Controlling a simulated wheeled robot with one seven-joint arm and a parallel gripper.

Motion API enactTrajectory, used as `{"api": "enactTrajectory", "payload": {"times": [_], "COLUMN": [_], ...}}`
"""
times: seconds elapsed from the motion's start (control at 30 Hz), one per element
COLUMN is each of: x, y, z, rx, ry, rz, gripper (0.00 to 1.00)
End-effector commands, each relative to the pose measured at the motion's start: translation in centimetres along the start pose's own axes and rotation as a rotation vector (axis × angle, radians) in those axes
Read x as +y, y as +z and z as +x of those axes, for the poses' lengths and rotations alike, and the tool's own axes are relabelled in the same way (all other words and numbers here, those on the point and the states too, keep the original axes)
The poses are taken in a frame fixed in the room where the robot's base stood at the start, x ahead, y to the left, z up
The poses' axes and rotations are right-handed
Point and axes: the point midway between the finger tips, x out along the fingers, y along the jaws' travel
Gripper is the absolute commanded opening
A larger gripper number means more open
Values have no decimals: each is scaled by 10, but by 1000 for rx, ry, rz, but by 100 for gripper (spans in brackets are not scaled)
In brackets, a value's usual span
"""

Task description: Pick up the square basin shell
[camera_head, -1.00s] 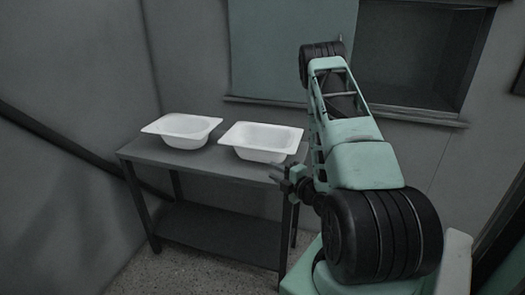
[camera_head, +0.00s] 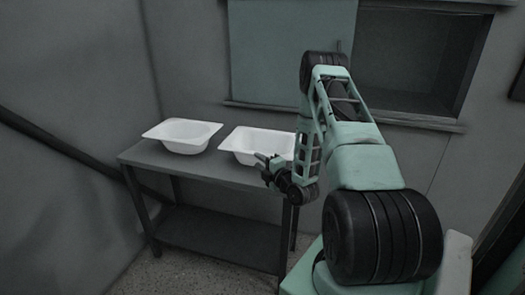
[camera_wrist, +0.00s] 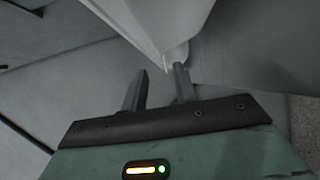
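Two white basin shells stand side by side on a dark grey table. The left basin (camera_head: 184,137) has a wide flat rim and looks slightly the squarer, though I cannot be sure of its shape. The right basin (camera_head: 240,141) is partly hidden by my arm. My gripper (camera_head: 263,165) is in front of the right basin, near the table's front edge.
The dark table (camera_head: 150,155) has a lower shelf (camera_head: 215,235) that is empty. Grey walls stand behind and to the left, with a dark rail (camera_head: 60,147) along the left wall. A recessed opening (camera_head: 415,60) is at the back right.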

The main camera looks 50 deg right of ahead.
Motion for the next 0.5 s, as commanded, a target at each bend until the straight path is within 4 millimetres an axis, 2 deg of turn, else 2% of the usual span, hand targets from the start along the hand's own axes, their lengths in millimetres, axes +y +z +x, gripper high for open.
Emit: {"api": "enactTrajectory", "payload": {"times": [0.2,0.3,0.5], "x": [11,8,7], "y": [0,-1,-1], "z": [30,42,49], "rx": [-2,0,0], "ry": [3,1,0], "rz": [-1,-1,0], "gripper": [29,29,29]}}
